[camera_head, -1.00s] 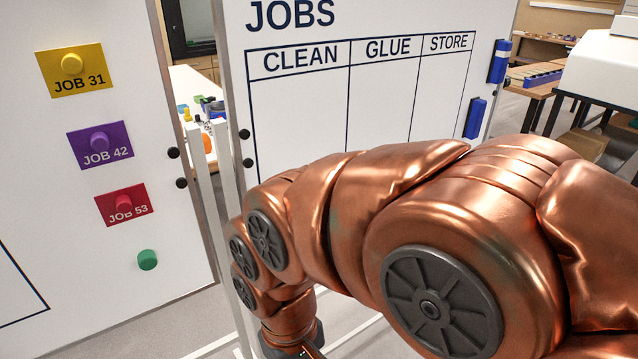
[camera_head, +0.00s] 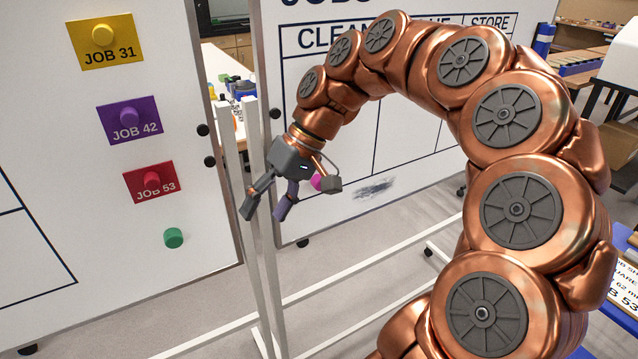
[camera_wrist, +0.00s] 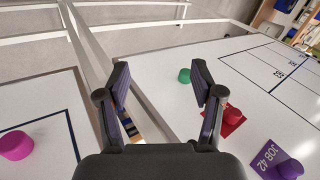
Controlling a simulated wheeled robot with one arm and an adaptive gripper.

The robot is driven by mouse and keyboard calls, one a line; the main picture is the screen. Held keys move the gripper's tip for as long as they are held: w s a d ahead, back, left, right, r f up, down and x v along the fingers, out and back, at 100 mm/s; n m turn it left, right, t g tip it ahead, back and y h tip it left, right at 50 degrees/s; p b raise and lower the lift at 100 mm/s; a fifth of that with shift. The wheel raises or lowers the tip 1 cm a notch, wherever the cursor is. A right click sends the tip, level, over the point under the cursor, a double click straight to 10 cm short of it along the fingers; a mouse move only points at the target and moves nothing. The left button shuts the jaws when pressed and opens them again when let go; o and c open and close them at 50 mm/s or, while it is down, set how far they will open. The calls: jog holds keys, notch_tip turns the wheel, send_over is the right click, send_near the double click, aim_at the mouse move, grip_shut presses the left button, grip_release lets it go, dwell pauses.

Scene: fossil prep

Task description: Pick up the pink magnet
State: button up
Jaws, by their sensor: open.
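The pink magnet (camera_head: 317,183) is on the right whiteboard in the head view, partly hidden behind my gripper.
The left board holds a yellow JOB 31 card (camera_head: 102,42), a purple JOB 42 card (camera_head: 128,120) and a red JOB 53 card (camera_head: 153,183), each under a magnet. White stand legs (camera_head: 262,230) stand between the boards. A dark smudge (camera_head: 374,188) marks the right board.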

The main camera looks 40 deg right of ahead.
jog(key=shift+w+d+f+m+t+y+p, duration=0.3)
jog(key=shift+w+d+f+m+t, duration=0.75)
jog(key=shift+d, duration=2.5)
jog(key=shift+w+d+f+m+t+y+p, duration=0.1)
jog(key=shift+w+d+f+m+t+y, duration=0.4)
jog(key=shift+w+d, duration=1.95)
jog(key=shift+w+d+f+m+t+y+p, duration=0.25)
jog(key=shift+d+f+m+t, duration=0.5)
jog(key=shift+d, duration=3.85)
jog(key=shift+p+x, duration=0.55)
jog(key=shift+x, duration=1.4)
jog(key=shift+w+d+f, duration=0.1)
jog(key=shift+d, duration=0.05)
jog(key=c, duration=1.1)
